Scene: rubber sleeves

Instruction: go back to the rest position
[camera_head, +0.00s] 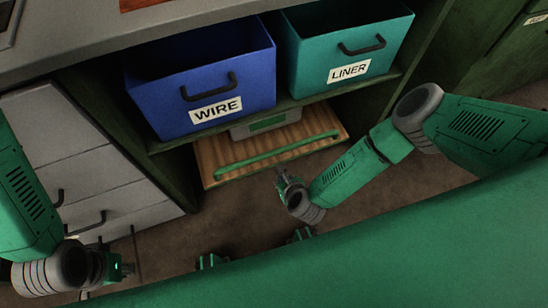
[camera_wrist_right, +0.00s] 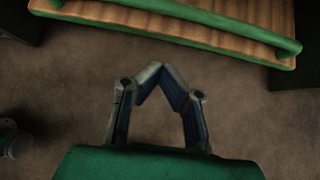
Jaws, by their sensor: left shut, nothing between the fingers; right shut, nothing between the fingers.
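My right gripper (camera_head: 281,172) hangs in front of the shelf, below the wooden board with the green bar. In the right wrist view its fingers (camera_wrist_right: 162,70) meet at the tips, shut with nothing between them, over the bare floor. My left gripper (camera_head: 125,268) is at the lower left, near the grey drawers. It is small and partly cut off by my own arm, shut and with nothing seen in it.
A blue WIRE bin (camera_head: 165,105) and a teal LINER bin (camera_head: 310,70) stand on the shelf. Below them is a wooden board (camera_head: 212,157) with a green bar (camera_head: 285,148). Grey drawers (camera_head: 130,195) stand at left. The brown floor (camera_head: 210,225) is clear.

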